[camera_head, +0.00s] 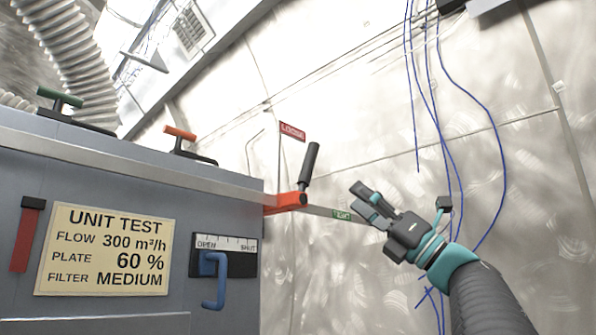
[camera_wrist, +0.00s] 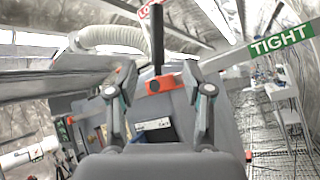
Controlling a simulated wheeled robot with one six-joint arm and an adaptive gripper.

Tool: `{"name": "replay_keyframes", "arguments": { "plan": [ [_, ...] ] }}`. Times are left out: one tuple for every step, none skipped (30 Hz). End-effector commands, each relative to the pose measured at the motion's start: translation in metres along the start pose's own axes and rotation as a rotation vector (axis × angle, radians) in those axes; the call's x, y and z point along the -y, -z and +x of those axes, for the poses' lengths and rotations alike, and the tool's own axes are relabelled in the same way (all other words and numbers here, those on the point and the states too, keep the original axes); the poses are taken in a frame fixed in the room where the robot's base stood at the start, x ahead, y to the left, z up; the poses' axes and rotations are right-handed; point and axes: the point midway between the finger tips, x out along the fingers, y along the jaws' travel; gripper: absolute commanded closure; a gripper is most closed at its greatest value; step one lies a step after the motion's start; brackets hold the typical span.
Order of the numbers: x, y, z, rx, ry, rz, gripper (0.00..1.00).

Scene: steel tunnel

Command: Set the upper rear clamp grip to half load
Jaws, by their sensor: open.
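The clamp is a red lever (camera_head: 288,202) with an upright black grip (camera_head: 310,164) at the box's upper right corner. A red LOOSE tag (camera_head: 292,132) stands above it and a green TIGHT tag (camera_head: 342,214) lies to its right. My gripper (camera_head: 363,200) is open and empty, right of the grip and apart from it. In the wrist view, the black grip (camera_wrist: 158,38) and red lever (camera_wrist: 160,85) appear between my two open fingers (camera_wrist: 159,92). The TIGHT tag (camera_wrist: 283,43) is at the right there. The grip stands nearer the LOOSE tag than the far end of the TIGHT strip.
The grey box carries a UNIT TEST sign (camera_head: 106,250), a blue handle (camera_head: 214,280) under an OPEN/SHUT scale, and green (camera_head: 60,97) and orange (camera_head: 180,133) top handles. Blue cables (camera_head: 440,110) hang on the steel wall behind my arm.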

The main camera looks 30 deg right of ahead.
Motion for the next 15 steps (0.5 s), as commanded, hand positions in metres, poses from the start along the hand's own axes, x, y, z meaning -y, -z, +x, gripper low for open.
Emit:
{"name": "replay_keyframes", "arguments": {
  "plan": [
    [-0.002, 0.002, 0.011, -0.003, -0.009, 0.008, 0.49],
    [-0.002, 0.004, 0.017, -0.005, -0.012, 0.012, 0.49],
    [-0.003, 0.005, 0.025, -0.005, -0.015, 0.016, 0.49],
    [-0.004, 0.006, 0.031, -0.006, -0.018, 0.018, 0.49],
    [-0.004, 0.006, 0.037, -0.006, -0.019, 0.019, 0.49],
    [-0.004, 0.007, 0.045, -0.006, -0.020, 0.022, 0.49],
    [-0.004, 0.007, 0.051, -0.006, -0.021, 0.022, 0.49],
    [-0.004, 0.007, 0.057, -0.006, -0.021, 0.022, 0.49],
    [-0.004, 0.007, 0.065, -0.006, -0.021, 0.023, 0.49],
    [-0.004, 0.007, 0.070, -0.006, -0.020, 0.022, 0.49],
    [-0.004, 0.007, 0.076, -0.006, -0.020, 0.022, 0.49],
    [-0.004, 0.007, 0.083, -0.006, -0.019, 0.022, 0.49],
    [-0.005, 0.007, 0.089, -0.005, -0.019, 0.021, 0.49],
    [-0.005, 0.007, 0.094, -0.006, -0.020, 0.021, 0.49],
    [-0.004, 0.006, 0.101, -0.004, -0.018, 0.021, 0.49]
  ]
}}
